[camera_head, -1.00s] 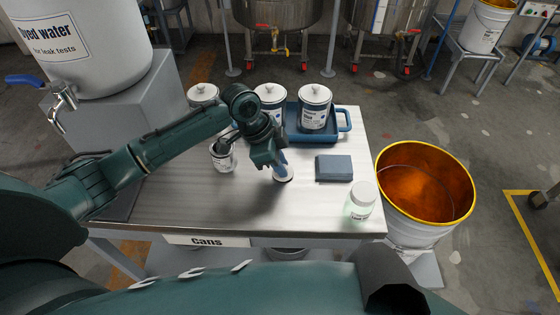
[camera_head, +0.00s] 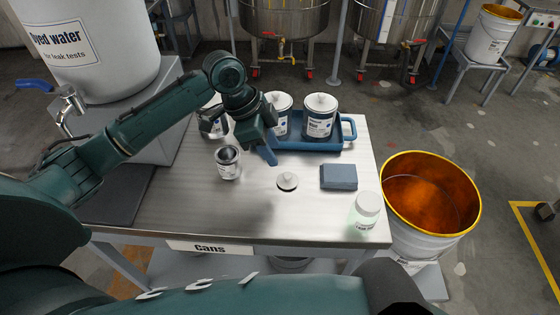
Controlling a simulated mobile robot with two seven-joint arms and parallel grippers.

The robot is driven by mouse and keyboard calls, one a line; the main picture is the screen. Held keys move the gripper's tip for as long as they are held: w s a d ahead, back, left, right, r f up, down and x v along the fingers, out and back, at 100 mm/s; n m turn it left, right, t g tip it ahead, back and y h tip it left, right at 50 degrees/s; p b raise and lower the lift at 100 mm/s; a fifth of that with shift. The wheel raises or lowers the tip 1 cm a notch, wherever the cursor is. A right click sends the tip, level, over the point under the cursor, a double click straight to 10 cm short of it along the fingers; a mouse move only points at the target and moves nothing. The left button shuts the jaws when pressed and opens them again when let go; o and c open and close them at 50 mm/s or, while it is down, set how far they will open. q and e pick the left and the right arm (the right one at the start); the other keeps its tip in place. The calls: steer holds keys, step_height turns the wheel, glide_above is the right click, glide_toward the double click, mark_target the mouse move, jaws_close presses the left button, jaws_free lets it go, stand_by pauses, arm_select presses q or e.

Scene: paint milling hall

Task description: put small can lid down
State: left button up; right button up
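The small can lid (camera_head: 287,181), a pale disc with a small dark knob, lies flat on the steel table, apart from my gripper. The small can (camera_head: 228,163) stands upright and uncovered to its left. My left gripper (camera_head: 268,155) is above the table, up and left of the lid, with nothing seen in it. One blue finger shows; the other is hidden, so its opening is unclear. My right gripper is out of view; only part of my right arm shows at the bottom.
A blue tray (camera_head: 350,140) with lidded cans (camera_head: 320,116) stands at the back. A blue-grey block (camera_head: 338,176) and a capped bottle (camera_head: 365,211) are on the right. A large orange-lined bucket (camera_head: 430,245) stands beyond the table's right edge. The table's front middle is clear.

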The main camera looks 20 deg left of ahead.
arm_select(q)
steer(key=v, duration=0.3)
steer(key=shift+a+r, duration=0.1)
steer(key=shift+r, duration=0.15)
